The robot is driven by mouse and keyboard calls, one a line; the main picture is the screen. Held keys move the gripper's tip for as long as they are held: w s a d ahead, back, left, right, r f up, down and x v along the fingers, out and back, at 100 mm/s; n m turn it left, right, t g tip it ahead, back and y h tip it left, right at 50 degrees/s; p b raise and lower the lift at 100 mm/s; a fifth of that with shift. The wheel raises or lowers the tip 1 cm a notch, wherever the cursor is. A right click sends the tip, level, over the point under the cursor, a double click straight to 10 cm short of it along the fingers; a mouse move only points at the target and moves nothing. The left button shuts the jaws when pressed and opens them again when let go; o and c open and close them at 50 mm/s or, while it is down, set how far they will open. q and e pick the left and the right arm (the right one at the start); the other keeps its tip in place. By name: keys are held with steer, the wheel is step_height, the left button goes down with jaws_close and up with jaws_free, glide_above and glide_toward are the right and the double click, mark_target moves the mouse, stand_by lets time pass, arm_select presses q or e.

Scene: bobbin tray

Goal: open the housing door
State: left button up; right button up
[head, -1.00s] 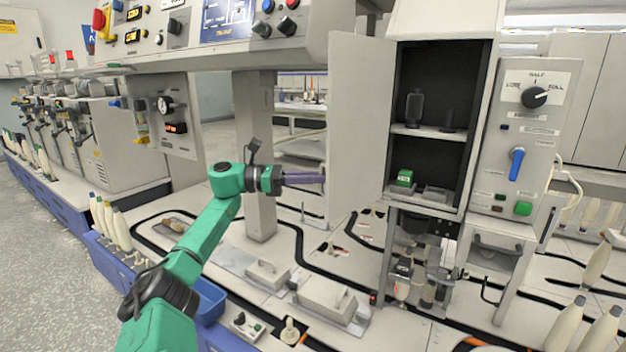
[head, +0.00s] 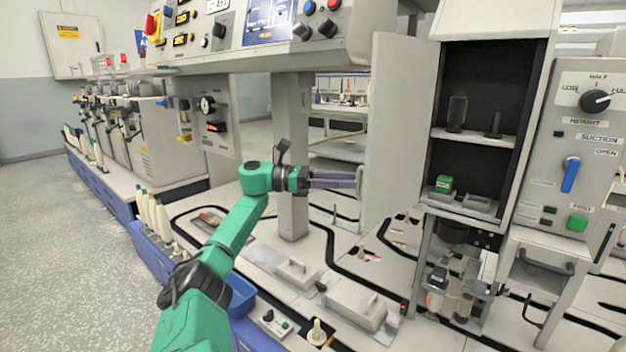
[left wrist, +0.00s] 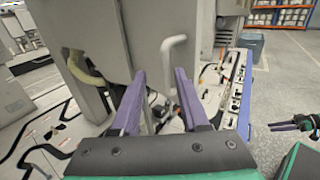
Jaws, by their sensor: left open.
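The housing door (head: 396,130) is a pale grey panel standing swung open at the left side of the housing (head: 540,110). The dark inside of the housing with its shelf shows. My left gripper (head: 350,180) is open beside the door's left edge in the head view. In the left wrist view, a white bar handle (left wrist: 172,58) on the door panel (left wrist: 150,25) shows just beyond the open fingertips (left wrist: 160,76); the fingers are not closed on it. Contact with the door is hard to tell. Purple fingers, apparently my right gripper's (left wrist: 292,124), show at the right edge there.
A control panel (head: 585,150) with a knob, a blue lever and a green button adjoins the housing on the right. A green block (head: 444,184) sits inside the housing. A post (head: 291,150) stands behind my left arm. A blue bin (head: 242,296) is near my arm.

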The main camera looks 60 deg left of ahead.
arm_select(q)
steer(key=p+v, duration=0.1)
steer(key=v, duration=1.1)
arm_select(e)
steer(key=shift+w+d+r+n+g+h, duration=0.1)
steer(key=shift+d+r+n+g+h, duration=0.3)
steer(key=shift+d+g, duration=0.35)
arm_select(q)
steer(key=shift+a, duration=0.1)
arm_select(e)
steer(key=shift+a, duration=0.1)
